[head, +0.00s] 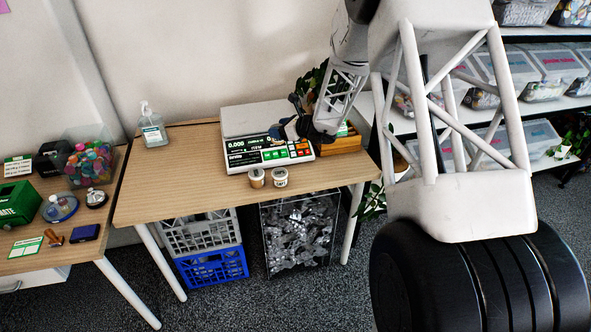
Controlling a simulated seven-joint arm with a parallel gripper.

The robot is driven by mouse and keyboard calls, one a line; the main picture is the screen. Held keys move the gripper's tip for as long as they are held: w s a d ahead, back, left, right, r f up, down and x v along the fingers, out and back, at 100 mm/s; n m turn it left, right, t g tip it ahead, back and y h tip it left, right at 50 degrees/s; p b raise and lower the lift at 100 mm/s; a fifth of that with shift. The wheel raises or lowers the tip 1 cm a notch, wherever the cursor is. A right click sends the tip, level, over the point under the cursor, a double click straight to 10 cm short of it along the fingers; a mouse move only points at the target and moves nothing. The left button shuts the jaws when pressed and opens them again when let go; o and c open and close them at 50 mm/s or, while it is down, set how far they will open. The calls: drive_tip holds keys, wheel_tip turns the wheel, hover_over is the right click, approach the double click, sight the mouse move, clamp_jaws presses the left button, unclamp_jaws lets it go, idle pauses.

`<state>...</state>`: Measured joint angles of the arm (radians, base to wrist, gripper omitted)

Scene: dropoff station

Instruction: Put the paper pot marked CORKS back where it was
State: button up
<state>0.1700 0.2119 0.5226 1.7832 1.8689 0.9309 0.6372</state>
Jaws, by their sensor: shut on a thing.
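Two small paper pots, a left one (256,178) and a right one (280,177), stand side by side on the table in front of the scale. Their markings are too small to read, so I cannot tell whether either says CORKS. My gripper (287,129) is low over the right part of the white scale (247,121), behind its display panel. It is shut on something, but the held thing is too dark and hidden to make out. The scale's display reads 0.000.
A sanitizer bottle (153,126) stands at the table's back left. A wooden box (342,141) is right of the scale, near a plant. The table's left half (170,180) is clear. A side table (60,245) at left holds a tub of bottle caps (90,160).

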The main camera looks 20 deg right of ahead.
drive_tip(key=s+d+f, duration=0.2)
drive_tip(key=s+f, duration=0.2)
drive_tip(key=s, duration=0.7)
drive_tip(key=s+d+f, duration=0.2)
drive_tip(key=s+f, duration=0.2)
drive_tip(key=s, duration=0.6)
drive_tip(key=shift+s+d+f, duration=0.4)
drive_tip(key=shift+w, duration=0.1)
drive_tip(key=w, duration=0.5)
drive_tip(key=w+d+f, duration=0.1)
drive_tip(key=w, duration=0.9)
drive_tip(key=shift+d+f, duration=0.15)
drive_tip(key=shift+f, duration=0.05)
drive_tip(key=shift+w, duration=0.1)
drive_tip(key=shift+w, duration=0.25)
drive_tip(key=shift+f, duration=1.8)
drive_tip(key=shift+f, duration=0.15)
